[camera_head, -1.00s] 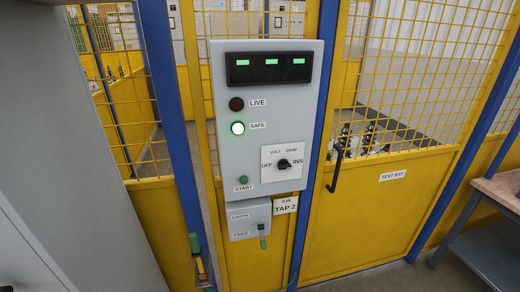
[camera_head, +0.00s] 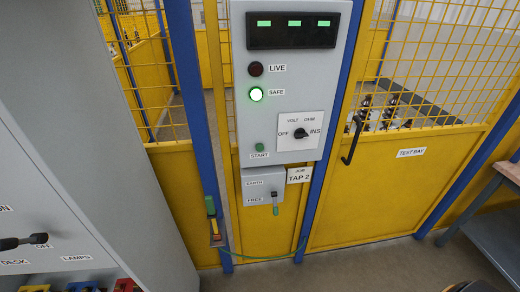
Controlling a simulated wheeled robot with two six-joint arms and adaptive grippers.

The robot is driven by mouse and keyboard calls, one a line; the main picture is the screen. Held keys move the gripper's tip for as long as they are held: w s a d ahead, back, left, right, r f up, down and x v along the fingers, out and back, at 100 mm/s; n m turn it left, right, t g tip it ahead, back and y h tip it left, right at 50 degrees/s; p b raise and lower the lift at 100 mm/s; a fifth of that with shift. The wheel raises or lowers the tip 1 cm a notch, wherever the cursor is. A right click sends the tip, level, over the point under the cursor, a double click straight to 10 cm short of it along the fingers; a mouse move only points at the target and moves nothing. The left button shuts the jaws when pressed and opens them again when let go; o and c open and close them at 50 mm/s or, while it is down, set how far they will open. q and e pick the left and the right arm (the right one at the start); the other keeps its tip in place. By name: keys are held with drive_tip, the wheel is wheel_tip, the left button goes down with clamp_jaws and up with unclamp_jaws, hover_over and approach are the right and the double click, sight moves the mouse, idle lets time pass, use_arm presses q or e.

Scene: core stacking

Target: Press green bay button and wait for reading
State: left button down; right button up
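The green START button (camera_head: 259,147) is on the lower left of the grey control panel (camera_head: 243,110), which is fixed to the yellow fence. Nothing touches the button. The black display (camera_head: 292,39) at the panel's top shows three small green blocks, with no digits that I can read. Neither of my grippers can be made out in the head view.
A small grey EARTH/FREE box (camera_head: 258,187) with a lever hangs below the panel. The TEST BAY gate (camera_head: 385,185) has a black handle (camera_head: 352,142). A grey cabinet (camera_head: 95,150) stands at the left and a bench (camera_head: 490,220) at the right. A dark object is cut off at bottom right.

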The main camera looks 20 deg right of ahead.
clamp_jaws()
drive_tip(key=shift+d, duration=0.1)
idle(1.2)
